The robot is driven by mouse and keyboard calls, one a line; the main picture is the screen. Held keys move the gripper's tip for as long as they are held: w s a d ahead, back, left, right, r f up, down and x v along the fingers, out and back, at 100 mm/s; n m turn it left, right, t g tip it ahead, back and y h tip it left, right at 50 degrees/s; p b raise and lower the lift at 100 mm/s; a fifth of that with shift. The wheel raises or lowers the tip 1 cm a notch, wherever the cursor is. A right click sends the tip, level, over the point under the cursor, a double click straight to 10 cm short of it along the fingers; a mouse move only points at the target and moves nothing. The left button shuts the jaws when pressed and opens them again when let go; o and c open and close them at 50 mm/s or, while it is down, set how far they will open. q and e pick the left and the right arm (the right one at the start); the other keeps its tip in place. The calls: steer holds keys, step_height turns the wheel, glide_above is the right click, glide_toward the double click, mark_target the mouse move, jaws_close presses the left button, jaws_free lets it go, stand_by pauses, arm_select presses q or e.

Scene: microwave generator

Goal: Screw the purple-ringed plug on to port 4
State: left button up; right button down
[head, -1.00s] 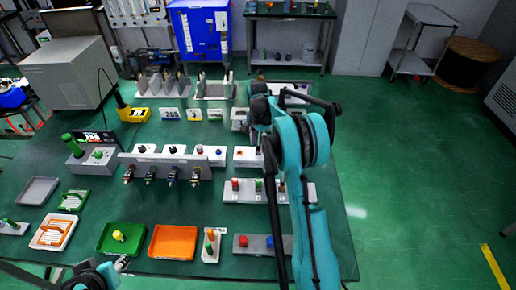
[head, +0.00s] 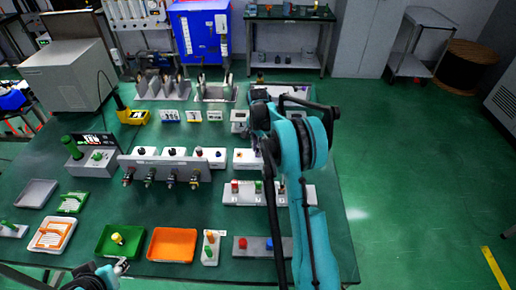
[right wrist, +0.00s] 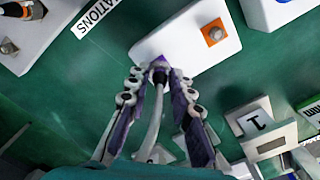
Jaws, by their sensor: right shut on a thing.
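In the right wrist view, my right gripper (right wrist: 160,78) is shut on a dark plug with a purple ring (right wrist: 160,60) and a pale cable trailing back between the fingers. The plug's front end is at a white block (right wrist: 190,38); I cannot tell whether it is seated or threaded, and no port number is readable there. This block also shows in the head view (head: 246,161), beside my right arm. My right gripper (head: 264,150) is mostly hidden by the arm there. My left gripper (head: 121,267) is small at the lower left, with its fingers unclear.
The same block carries a metal connector on an orange square (right wrist: 214,34). A rack (head: 170,166) with several hanging plugs stands to the left. A strip with coloured buttons (head: 245,198) lies in front. Green (head: 107,252) and orange (head: 158,251) trays lie near the front edge.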

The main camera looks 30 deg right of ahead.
steer(key=shift+n, duration=0.3)
steer(key=n, duration=0.2)
steer(key=shift+n, duration=0.4)
steer(key=n, duration=0.3)
steer(key=shift+n+p, duration=0.4)
steer(key=n, duration=1)
steer(key=shift+n+p, duration=0.35)
steer(key=shift+n, duration=0.05)
steer(key=n, duration=0.3)
steer(key=shift+n, duration=0.3)
steer(key=n, duration=0.3)
steer(key=shift+n, duration=2.3)
